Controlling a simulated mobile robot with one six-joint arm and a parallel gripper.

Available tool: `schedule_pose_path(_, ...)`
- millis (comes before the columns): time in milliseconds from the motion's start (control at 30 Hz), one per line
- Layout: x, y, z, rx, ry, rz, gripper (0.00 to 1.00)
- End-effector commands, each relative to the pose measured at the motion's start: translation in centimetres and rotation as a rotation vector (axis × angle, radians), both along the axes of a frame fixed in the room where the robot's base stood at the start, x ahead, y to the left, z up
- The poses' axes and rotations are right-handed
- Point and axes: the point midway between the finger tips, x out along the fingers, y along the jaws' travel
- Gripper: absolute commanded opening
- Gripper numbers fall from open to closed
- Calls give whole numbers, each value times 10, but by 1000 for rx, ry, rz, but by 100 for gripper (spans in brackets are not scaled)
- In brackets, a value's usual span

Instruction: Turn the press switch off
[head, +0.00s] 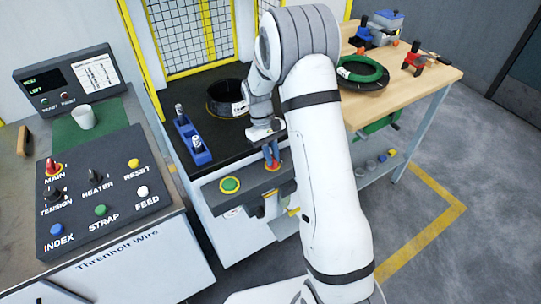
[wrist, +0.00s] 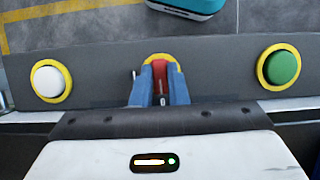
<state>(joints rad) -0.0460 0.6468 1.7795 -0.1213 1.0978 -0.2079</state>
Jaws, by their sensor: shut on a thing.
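The press switch, a red knob (wrist: 160,67) on a yellow ring, sits in the middle of a grey panel strip (wrist: 215,68). My gripper (wrist: 161,80) has its two blue fingers on either side of the red knob and is shut on it. In the head view, my gripper (head: 270,153) points down at the panel, and a little of the red knob (head: 273,167) shows below the fingers. The fingers hide part of the knob, so I cannot tell its exact turn.
A green button (wrist: 281,66) and a white button (wrist: 48,81) flank the switch. A black coil (head: 228,98) and a blue holder (head: 192,139) lie behind on the dark bed. A control desk (head: 130,205) stands left; a wooden bench (head: 425,73) stands right.

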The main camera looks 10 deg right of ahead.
Motion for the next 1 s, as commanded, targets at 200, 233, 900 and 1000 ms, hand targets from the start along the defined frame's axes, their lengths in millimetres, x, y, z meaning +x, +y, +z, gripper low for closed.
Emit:
schedule_pose_path(200, 2, 1, 1, 1, -6, 1, 30)
schedule_pose_path(233, 2, 1, 1, 1, -5, 1, 32)
schedule_pose_path(900, 21, 8, 52, 1, -6, 0, 35)
schedule_pose_path(1000, 25, 9, 64, 1, -5, 0, 35)
